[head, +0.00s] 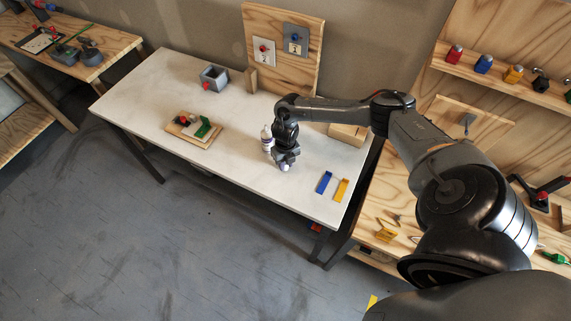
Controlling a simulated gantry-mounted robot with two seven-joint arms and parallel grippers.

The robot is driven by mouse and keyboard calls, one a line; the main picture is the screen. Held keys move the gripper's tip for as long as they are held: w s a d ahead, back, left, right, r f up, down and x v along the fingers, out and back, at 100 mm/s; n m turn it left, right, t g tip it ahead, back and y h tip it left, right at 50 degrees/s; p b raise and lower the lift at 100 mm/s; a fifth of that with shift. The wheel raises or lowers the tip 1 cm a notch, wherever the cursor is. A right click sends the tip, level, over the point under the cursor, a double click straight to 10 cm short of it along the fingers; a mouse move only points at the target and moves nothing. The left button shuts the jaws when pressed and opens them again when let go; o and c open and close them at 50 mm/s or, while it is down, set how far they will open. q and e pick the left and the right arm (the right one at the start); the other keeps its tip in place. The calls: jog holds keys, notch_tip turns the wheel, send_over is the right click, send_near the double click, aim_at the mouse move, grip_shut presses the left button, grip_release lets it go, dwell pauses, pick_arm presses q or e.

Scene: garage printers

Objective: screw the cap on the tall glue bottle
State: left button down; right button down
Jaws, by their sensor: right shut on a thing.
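A white bottle (267,139) with a narrower top stands upright on the white table, just left of my right gripper; it looks like the tall glue bottle. My right gripper (285,162) points down low over the table and is shut on a small white rounded piece (284,168), which looks like the cap. The fingers and wrist hide part of it, and I cannot tell whether it touches the table. The piece is apart from the bottle's top, nearer the table's front edge. My left gripper is not in view.
A wooden board with a green part (203,128) lies left on the white table (140,92). A grey open box (214,77) stands behind it. Blue (324,182) and yellow (341,190) trays lie at right. A wooden panel (283,50) stands at the back.

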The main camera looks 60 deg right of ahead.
notch_tip(320, 180, up, 3)
jog(key=shift+f, duration=0.15)
jog(key=s+d+r, duration=0.2)
jog(key=s+r, duration=0.5)
jog(key=s, duration=0.4)
jog(key=shift+s, duration=0.25)
